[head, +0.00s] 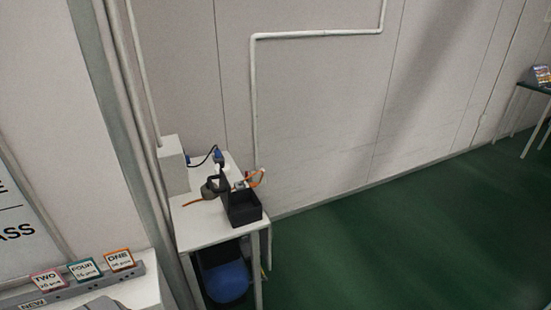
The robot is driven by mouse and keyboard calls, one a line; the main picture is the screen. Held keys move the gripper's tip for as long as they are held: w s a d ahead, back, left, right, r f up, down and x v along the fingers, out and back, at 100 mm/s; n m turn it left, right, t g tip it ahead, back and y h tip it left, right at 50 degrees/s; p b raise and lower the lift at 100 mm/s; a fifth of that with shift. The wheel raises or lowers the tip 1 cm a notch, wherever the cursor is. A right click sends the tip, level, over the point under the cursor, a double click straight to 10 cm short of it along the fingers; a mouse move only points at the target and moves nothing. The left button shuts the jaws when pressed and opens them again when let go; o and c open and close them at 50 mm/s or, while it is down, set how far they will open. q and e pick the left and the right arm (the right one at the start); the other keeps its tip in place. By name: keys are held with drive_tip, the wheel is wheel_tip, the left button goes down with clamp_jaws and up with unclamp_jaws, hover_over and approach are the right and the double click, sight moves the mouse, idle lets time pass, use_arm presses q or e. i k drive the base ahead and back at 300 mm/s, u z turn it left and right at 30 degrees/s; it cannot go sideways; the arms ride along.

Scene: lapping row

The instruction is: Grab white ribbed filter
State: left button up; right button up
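I cannot make out a white ribbed filter in the head view. Neither of my grippers shows in it. A small white table (203,236) stands against the wall, left of the middle. On it are an open black bin (243,207) and a dark grey rounded object (211,188) with an orange hose (194,202). The inside of the black bin is too dark to tell.
A blue rounded object (228,283) sits low under the table. At bottom left, a ledge (128,278) carries cards marked TWO (48,281), FOUR (84,269) and ONE (120,260). Open green floor (400,240) spreads right. Another table (537,88) stands far right.

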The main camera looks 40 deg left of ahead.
sight(226, 168)
drive_tip(key=z, duration=0.2)
drive_tip(key=i, duration=1.9)
drive_tip(key=u, duration=0.5)
drive_tip(key=i, duration=0.95)
drive_tip(key=u, duration=1.65)
drive_tip(key=i, duration=0.8)
drive_tip(key=u, duration=0.75)
